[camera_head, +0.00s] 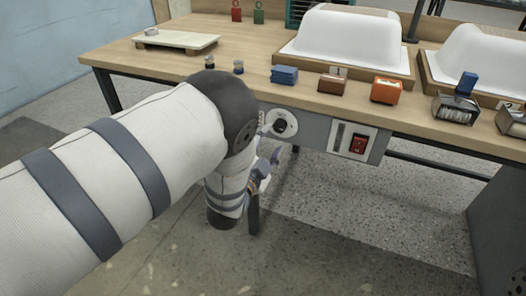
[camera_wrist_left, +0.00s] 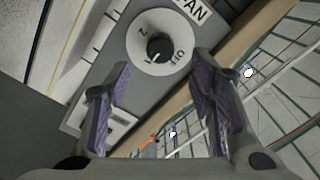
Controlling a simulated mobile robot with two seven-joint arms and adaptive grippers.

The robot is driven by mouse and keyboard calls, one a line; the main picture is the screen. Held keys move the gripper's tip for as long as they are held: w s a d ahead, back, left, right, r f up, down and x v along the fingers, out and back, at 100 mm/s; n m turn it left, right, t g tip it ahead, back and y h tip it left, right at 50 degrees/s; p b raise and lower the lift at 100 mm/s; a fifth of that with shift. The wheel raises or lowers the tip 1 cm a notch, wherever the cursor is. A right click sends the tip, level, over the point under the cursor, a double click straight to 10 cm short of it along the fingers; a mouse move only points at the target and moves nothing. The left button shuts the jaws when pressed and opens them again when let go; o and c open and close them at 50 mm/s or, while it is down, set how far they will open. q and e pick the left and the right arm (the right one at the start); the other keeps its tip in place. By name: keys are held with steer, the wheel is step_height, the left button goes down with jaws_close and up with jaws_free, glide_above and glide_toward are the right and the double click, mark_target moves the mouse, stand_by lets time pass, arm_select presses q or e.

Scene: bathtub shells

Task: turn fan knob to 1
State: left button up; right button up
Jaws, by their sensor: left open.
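The fan knob (camera_wrist_left: 160,46) is a small black knob on a round white dial marked OFF, 1 and 2, with a FAN label beside it. A light mark on the knob points toward the 1. In the head view the knob (camera_head: 280,125) sits on the grey panel below the table's front edge. My left gripper (camera_wrist_left: 162,68) is open and empty, its two purple-padded fingers apart and facing the dial. The knob shows beyond and between the fingertips, and no finger appears to touch it. In the head view the left gripper (camera_head: 268,170) is just below the dial.
A red rocker switch (camera_head: 357,144) is on the same panel, to the right. The wooden table (camera_head: 130,58) holds white tub shells (camera_head: 345,42), a blue block (camera_head: 284,75), an orange box (camera_head: 386,90) and brushes. Floor below the panel is clear.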

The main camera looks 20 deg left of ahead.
arm_select(q)
steer(key=s, duration=0.6)
steer(key=shift+s+a, duration=0.15)
steer(key=shift+s, duration=0.15)
steer(key=s+a+f+n+g+y+p, duration=0.15)
steer(key=s+f+g, duration=0.25)
steer(key=s, duration=0.4)
steer(key=s+a+f+n+g+p, duration=0.2)
steer(key=s+f+n+g, duration=0.15)
steer(key=s, duration=0.35)
steer(key=s+a+f+n+g+p, duration=0.2)
steer(key=s+f+g, duration=0.25)
steer(key=s, duration=0.35)
steer(key=s+d+r+n+g+p, duration=0.1)
steer(key=s+g, duration=0.3)
steer(key=s, duration=0.8)
steer(key=s+d+r+n+g+p, duration=0.1)
steer(key=s+d+r+n+g, duration=0.1)
steer(key=s, duration=1.1)
steer(key=n+g+h, duration=0.1)
steer(key=g, duration=0.1)
steer(key=shift+s+r+g+p, duration=0.15)
steer(key=shift+s+g+p, duration=0.1)
steer(key=shift+g+p, duration=0.1)
arm_select(e)
steer(key=w+r+t, duration=0.3)
steer(key=w+r, duration=0.5)
steer(key=r, duration=0.1)
